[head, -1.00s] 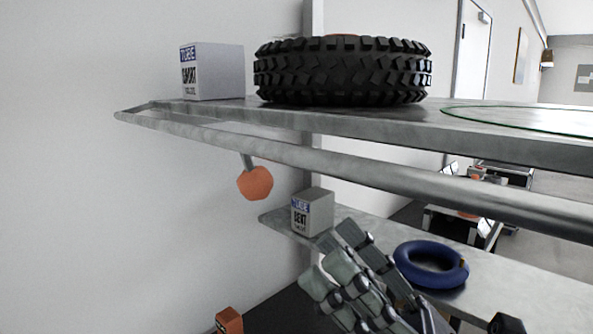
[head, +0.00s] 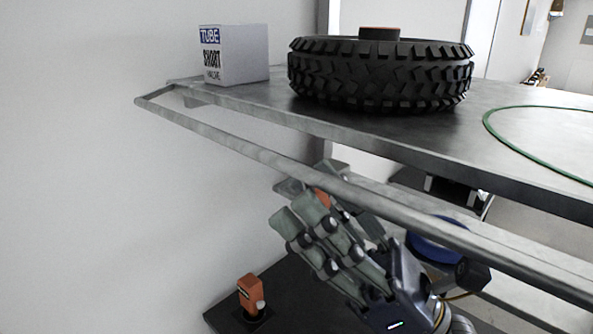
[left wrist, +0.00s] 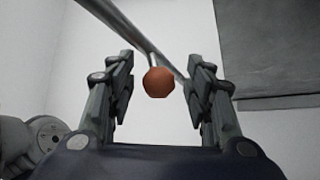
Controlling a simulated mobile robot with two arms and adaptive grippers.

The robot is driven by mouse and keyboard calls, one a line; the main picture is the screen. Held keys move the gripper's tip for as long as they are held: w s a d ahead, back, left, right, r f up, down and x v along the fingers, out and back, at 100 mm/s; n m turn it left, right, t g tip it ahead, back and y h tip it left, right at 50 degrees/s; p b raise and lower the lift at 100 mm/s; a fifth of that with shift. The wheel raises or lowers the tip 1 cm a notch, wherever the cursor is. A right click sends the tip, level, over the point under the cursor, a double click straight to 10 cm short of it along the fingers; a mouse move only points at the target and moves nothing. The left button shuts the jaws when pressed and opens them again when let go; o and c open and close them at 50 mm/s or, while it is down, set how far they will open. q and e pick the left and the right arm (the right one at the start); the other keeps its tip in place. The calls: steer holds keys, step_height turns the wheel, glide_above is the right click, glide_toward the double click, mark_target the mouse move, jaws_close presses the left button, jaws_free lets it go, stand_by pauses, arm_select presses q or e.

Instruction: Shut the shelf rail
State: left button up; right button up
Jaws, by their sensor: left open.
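The shelf rail (head: 250,151) is a grey bar along the front of the upper shelf (head: 345,128), standing out from its edge with a gap. An orange knob (left wrist: 158,82) hangs from the rail on a short stem. In the left wrist view the rail (left wrist: 125,28) crosses above the fingers. My left gripper (head: 290,205) is open just below the rail. In the left wrist view, its fingers stand on either side of the knob, with visible room at both sides. In the head view the fingers mostly hide the knob. My right gripper is not in view.
A big black tyre (head: 380,75), a white tube box (head: 233,55) and a green ring (head: 530,150) lie on the upper shelf. A blue ring (head: 436,246) is below, partly hidden. An orange object (head: 250,292) stands on a dark surface at the bottom.

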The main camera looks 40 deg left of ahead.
arm_select(q)
steer(key=shift+s+a+r, duration=0.15)
steer(key=shift+a+r, duration=0.05)
steer(key=shift+d, duration=0.15)
steer(key=c, duration=0.4)
steer(key=shift+s, duration=0.1)
jaws_close()
steer(key=shift+m+t, duration=0.3)
steer(key=shift+t, duration=0.1)
